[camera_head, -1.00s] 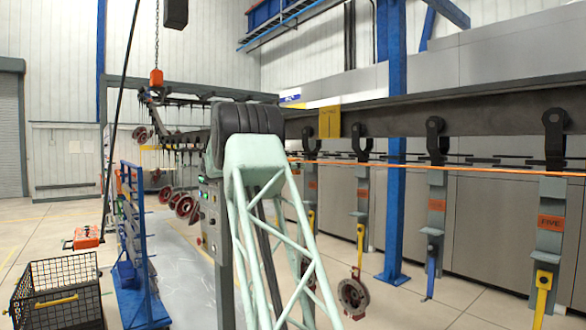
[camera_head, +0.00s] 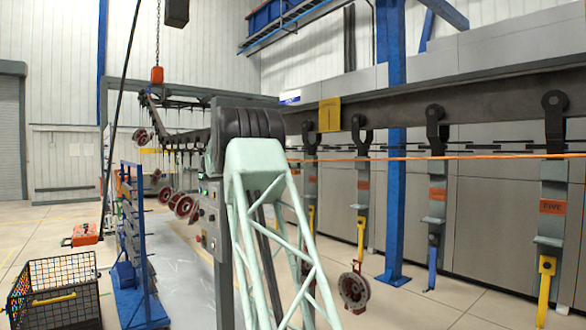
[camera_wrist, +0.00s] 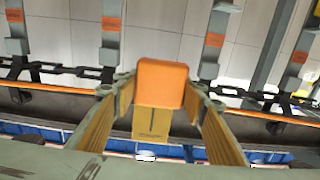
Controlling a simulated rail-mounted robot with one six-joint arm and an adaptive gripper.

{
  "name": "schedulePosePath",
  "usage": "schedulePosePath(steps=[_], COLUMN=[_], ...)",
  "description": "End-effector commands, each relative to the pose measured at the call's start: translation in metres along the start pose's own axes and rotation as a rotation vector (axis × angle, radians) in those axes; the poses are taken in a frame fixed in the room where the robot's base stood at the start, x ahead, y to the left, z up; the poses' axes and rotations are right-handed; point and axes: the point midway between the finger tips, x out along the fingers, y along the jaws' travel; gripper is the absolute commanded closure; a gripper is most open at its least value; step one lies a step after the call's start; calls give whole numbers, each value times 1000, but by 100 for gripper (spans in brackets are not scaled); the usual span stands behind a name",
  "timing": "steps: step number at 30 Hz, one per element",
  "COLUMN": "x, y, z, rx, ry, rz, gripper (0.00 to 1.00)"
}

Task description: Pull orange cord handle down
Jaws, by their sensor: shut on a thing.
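The orange cord (camera_head: 480,157) runs across the head view, in front of the hangers below the dark overhead rail. In the wrist view an orange line (camera_wrist: 60,88) shows on both sides. The orange block-shaped handle (camera_wrist: 162,82) is in the middle of the wrist view. My gripper (camera_wrist: 160,95) is shut on the handle, with one finger on each side of it. In the head view my gripper and the handle are not visible; my pale green lattice arm stands in front of the rail.
Several hangers with orange labels (camera_head: 552,206) and yellow or blue hooks hang from the rail (camera_head: 430,100). A yellow plate (camera_head: 329,115) is on the rail. A blue column (camera_head: 393,200) stands behind. A blue rack (camera_head: 140,255) and a wire basket (camera_head: 55,290) are at left.

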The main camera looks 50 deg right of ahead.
Motion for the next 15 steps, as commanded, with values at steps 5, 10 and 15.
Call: schedulePosePath(steps=[5, 10, 15], x=[0, 0, 0], y=[0, 0, 0], z=[5, 4, 4], rx=[-1, -1, -1], ry=[-2, -2, -2], rz=[1, 1, 1], gripper=[80, 80, 55])
